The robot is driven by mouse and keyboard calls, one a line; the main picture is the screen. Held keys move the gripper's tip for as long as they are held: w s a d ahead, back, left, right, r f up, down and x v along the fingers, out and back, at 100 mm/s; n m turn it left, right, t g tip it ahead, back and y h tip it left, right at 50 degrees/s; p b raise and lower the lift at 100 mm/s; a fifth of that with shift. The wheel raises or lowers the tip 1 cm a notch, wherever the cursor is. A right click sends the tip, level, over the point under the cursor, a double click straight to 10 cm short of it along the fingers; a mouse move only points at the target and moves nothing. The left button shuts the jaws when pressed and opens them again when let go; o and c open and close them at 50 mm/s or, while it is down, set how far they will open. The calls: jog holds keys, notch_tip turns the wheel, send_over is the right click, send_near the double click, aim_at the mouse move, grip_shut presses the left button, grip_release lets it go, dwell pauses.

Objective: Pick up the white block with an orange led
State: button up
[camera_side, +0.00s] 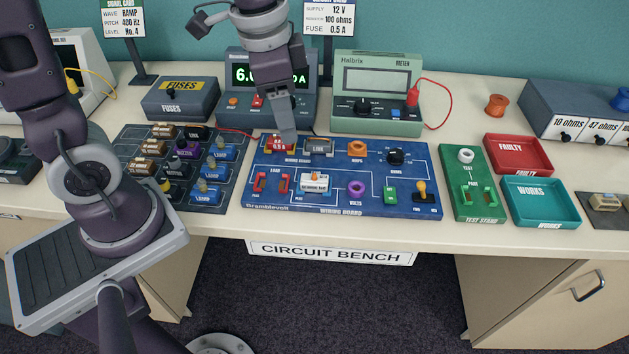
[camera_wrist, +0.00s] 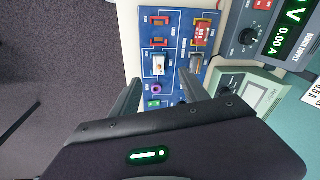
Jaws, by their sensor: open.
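The white block with an orange LED (camera_side: 314,183) sits upright on the blue wiring board (camera_side: 400,207), left of the purple VOLTS ring. It also shows in the wrist view (camera_wrist: 159,65), beyond the fingertips. My gripper (camera_side: 288,136) is open and empty. It hangs above the back part of the board, behind and a little left of the white block, apart from it. In the wrist view my gripper's two fingers (camera_wrist: 160,88) point toward the board on either side of the purple ring.
A red block (camera_side: 279,142) and a grey LINK block (camera_side: 319,147) stand at the board's back near my fingertips. A dark tray (camera_side: 133,190) with several blocks lies left. A meter (camera_side: 375,125) stands behind. The green test stand (camera_side: 462,208) and WORKS tray (camera_side: 540,223) are right.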

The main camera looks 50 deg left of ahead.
aim_at(312, 176)
jog(key=w+f+m, duration=0.1)
jog(key=f, duration=0.1)
jog(key=w+d+f+m+g, duration=0.1)
jog(key=f, duration=0.2)
jog(key=w+f, duration=0.2)
jog(key=f, duration=0.1)
jog(key=shift+w+d+m+g, duration=0.1)
jog(key=shift+d+m+g, duration=0.1)
jog(key=shift+m+g, duration=0.2)
jog(key=f, duration=0.7)
jog(key=shift+w+d+f, duration=0.15)
jog(key=shift+w+d, duration=0.05)
grip_shut()
